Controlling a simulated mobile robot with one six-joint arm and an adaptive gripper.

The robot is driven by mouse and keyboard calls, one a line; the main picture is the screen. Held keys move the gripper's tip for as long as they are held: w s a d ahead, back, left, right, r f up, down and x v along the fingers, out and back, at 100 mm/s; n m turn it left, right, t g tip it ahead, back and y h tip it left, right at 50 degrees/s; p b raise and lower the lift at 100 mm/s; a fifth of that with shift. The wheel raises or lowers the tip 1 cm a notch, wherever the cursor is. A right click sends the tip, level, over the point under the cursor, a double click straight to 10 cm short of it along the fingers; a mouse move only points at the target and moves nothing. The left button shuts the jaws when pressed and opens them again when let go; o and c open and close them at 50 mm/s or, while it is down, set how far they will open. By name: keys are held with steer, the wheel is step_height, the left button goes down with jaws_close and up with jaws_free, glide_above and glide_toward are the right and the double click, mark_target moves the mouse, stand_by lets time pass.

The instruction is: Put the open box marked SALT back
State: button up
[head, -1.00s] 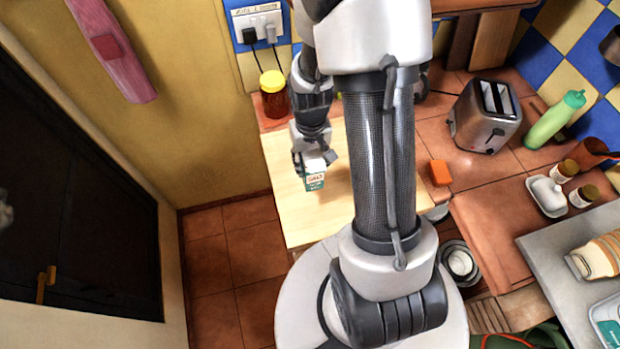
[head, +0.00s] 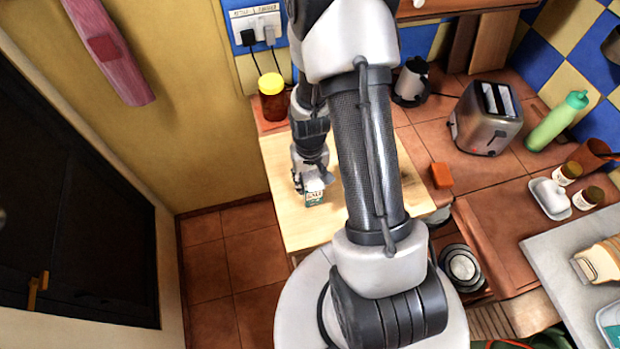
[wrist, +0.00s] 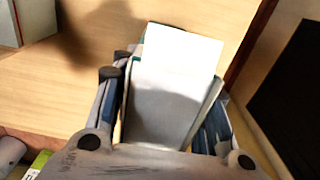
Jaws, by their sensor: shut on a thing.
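The salt box (head: 314,198) is small, white and teal, with lettering on its front, and shows just below my gripper in the head view. My gripper (head: 311,182) is shut on it, over the pale wooden board (head: 285,225). In the wrist view the box (wrist: 165,105) stands between the two fingers, with a pale flap up at its top. My gripper (wrist: 165,85) has a finger on each side of it. I cannot tell whether the box's base touches the board.
A jar with a yellow lid (head: 272,97) stands behind the board by the wall. A toaster (head: 486,118), a kettle (head: 411,82), an orange block (head: 442,175) and a green bottle (head: 556,121) stand to the right. In the wrist view a grey-sided object (wrist: 35,20) is at the upper left.

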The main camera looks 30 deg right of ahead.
steer(key=o, duration=1.4)
steer(key=shift+c, duration=0.2)
steer(key=shift+r, duration=0.1)
step_height(320, 180, up, 12)
steer(key=p, duration=0.3)
steer(key=shift+a, duration=0.1)
steer(key=s+a+r+n+t, duration=0.1)
steer(key=s+a+r, duration=0.2)
steer(key=r, duration=0.5)
steer(key=s+a+r+n+t, duration=0.1)
steer(key=s+a+r+t, duration=0.1)
steer(key=s+a+r, duration=0.2)
steer(key=s+a+r+n+t, duration=0.1)
steer(key=s+a+r, duration=0.2)
steer(key=s+r, duration=0.3)
step_height(320, 180, up, 6)
steer(key=shift+s+a+f+t, duration=0.2)
steer(key=shift+s+a+t, duration=0.05)
steer(key=shift+s+t, duration=0.05)
